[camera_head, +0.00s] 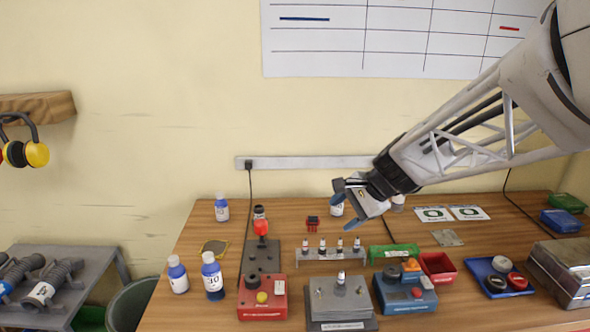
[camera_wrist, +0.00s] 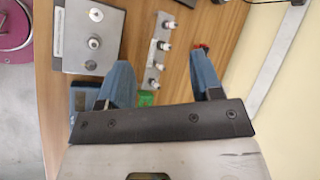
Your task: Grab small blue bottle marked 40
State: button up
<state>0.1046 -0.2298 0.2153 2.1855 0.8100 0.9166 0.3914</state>
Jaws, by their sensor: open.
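Several white bottles with blue caps and blue bands stand on the wooden table. A larger, mostly blue bottle (camera_head: 213,280) at the front left has a number that looks like 10 or 40; I cannot tell which. A smaller bottle (camera_head: 177,275) stands just left of it. Another bottle (camera_head: 221,208) is at the back left, and one (camera_head: 337,209) shows partly behind my gripper. Their numbers are too small to read. My gripper (camera_head: 347,204) is open and empty above the back of the table. In the wrist view its blue fingers (camera_wrist: 163,82) are apart.
A rack of small vials (camera_head: 372,257) stands mid-table, also seen in the wrist view (camera_wrist: 153,68). In front are a red-based switch box (camera_head: 262,300), a grey metal fixture (camera_head: 341,300) and a blue box (camera_head: 405,292). A red bin (camera_head: 438,268) and blue tray (camera_head: 480,265) lie right.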

jog(key=w+d+f+m+t+y, duration=0.1)
jog(key=w+d+f+m+t, duration=0.1)
jog(key=w, duration=0.8)
jog(key=w+d+f+m+t, duration=0.2)
jog(key=w+d+f+m, duration=0.2)
jog(key=w, duration=0.7)
jog(key=w+d+f+m+t+y, duration=0.1)
jog(key=w+d+f+m+t, duration=0.1)
jog(key=w+f+m, duration=0.4)
jog(key=w+d+m, duration=0.1)
jog(key=w+m, duration=0.2)
jog(key=w, duration=0.1)
jog(key=shift+w+f+m+t+y, duration=0.15)
jog(key=shift+f+m+t+y, duration=0.15)
jog(key=shift+f+m, duration=0.1)
jog(key=shift+x, duration=1.25)
jog(key=shift+f, duration=0.1)
jog(key=shift+x, duration=2.55)
jog(key=shift+c, duration=0.2)
jog(key=shift+d, duration=0.1)
grip_shut()
